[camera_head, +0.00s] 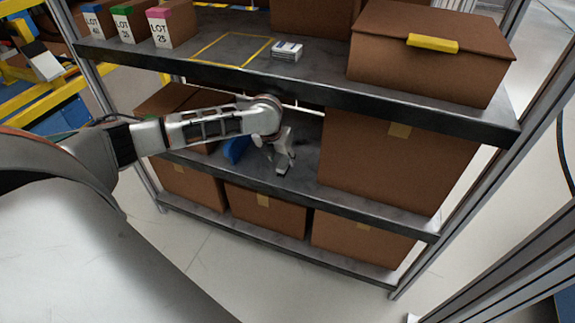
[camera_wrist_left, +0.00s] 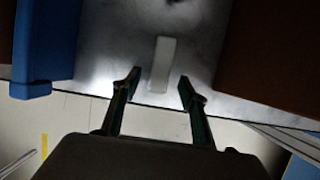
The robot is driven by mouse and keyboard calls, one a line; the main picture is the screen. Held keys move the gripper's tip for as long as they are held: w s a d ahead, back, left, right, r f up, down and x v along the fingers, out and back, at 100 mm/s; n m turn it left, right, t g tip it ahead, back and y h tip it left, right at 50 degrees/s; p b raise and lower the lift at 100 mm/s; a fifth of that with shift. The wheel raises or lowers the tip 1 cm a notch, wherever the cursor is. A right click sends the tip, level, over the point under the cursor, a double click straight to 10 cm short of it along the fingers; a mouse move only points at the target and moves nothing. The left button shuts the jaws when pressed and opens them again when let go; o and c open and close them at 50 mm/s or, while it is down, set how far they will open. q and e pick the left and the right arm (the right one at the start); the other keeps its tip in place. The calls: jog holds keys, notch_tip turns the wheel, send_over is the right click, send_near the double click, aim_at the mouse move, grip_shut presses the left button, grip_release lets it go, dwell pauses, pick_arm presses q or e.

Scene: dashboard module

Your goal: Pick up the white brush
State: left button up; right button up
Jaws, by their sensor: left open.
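The white brush (camera_wrist_left: 162,64) shows in the left wrist view as a pale, narrow upright block on the dark metal middle shelf (camera_wrist_left: 110,60), close to the shelf's front edge. My left gripper (camera_wrist_left: 160,79) is open and empty, with one finger to each side of the brush's near end in the picture. I cannot tell how high the fingers are above the shelf. In the head view my left gripper (camera_head: 281,163) reaches into the middle shelf opening; I cannot make out the brush apart from it there. My right gripper is not in view.
A blue bin (camera_head: 237,149) stands left of the gripper, also in the wrist view (camera_wrist_left: 47,45). A large cardboard box (camera_head: 395,165) stands to the right. The top shelf (camera_head: 320,75) lies above my arm, with a lidded box (camera_head: 430,75) and a small white packet (camera_head: 287,51).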

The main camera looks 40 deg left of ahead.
aim_at(286, 158)
pick_arm(q)
jog(key=shift+w+a+f, duration=0.1)
jog(key=shift+w+a, duration=0.05)
jog(key=shift+w, duration=0.4)
jog(key=shift+w+a+f, duration=0.1)
jog(key=shift+w, duration=0.45)
jog(key=shift+w+b, duration=0.25)
jog(key=shift+b, duration=0.05)
jog(key=shift+f, duration=0.25)
jog(key=b+x, duration=0.1)
jog(key=x, duration=0.3)
jog(key=shift+s+b, duration=0.1)
jog(key=shift+b, duration=0.3)
jog(key=shift+a+f, duration=0.1)
jog(key=shift+f, duration=0.15)
jog(key=shift+w+r, duration=0.25)
jog(key=shift+w, duration=0.05)
jog(key=c, duration=0.8)
grip_shut()
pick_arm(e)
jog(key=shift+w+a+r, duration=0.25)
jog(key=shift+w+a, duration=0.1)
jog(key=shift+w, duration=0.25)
